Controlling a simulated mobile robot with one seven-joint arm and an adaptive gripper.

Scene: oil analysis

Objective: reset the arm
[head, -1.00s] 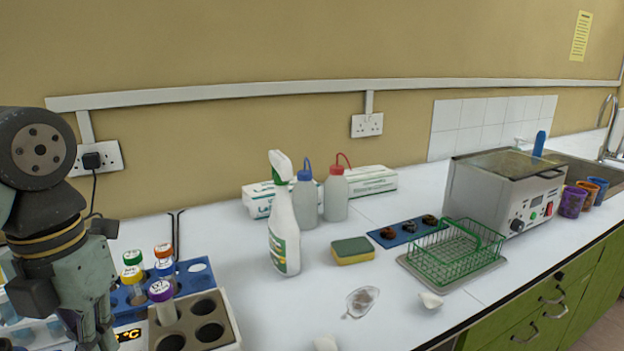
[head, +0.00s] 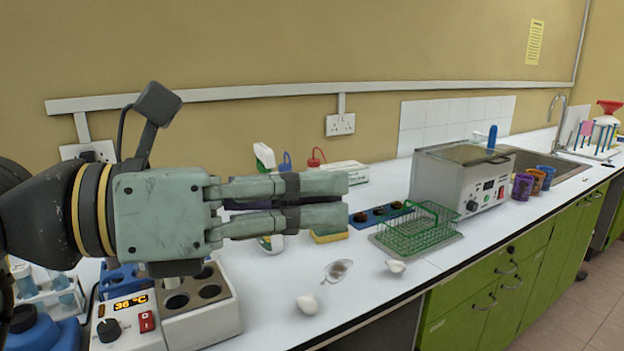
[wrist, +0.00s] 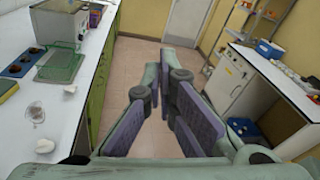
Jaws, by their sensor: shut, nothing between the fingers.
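My gripper (head: 343,200) is raised above the left part of the bench in the head view, level and pointing right. Its fingers are shut and empty. In the wrist view the fingers (wrist: 166,75) point out over the floor, with the bench on the left. My arm and gripper hide much of the spray bottle (head: 264,155), the wash bottles and the tube block behind them.
Below the gripper is a heater block (head: 203,325) with a 36 °C display. A green wire basket (head: 420,235), a water bath (head: 450,185) and coloured cups (head: 522,187) stand to the right. White pieces (head: 307,303) lie near the front edge. The floor (wrist: 150,110) is clear.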

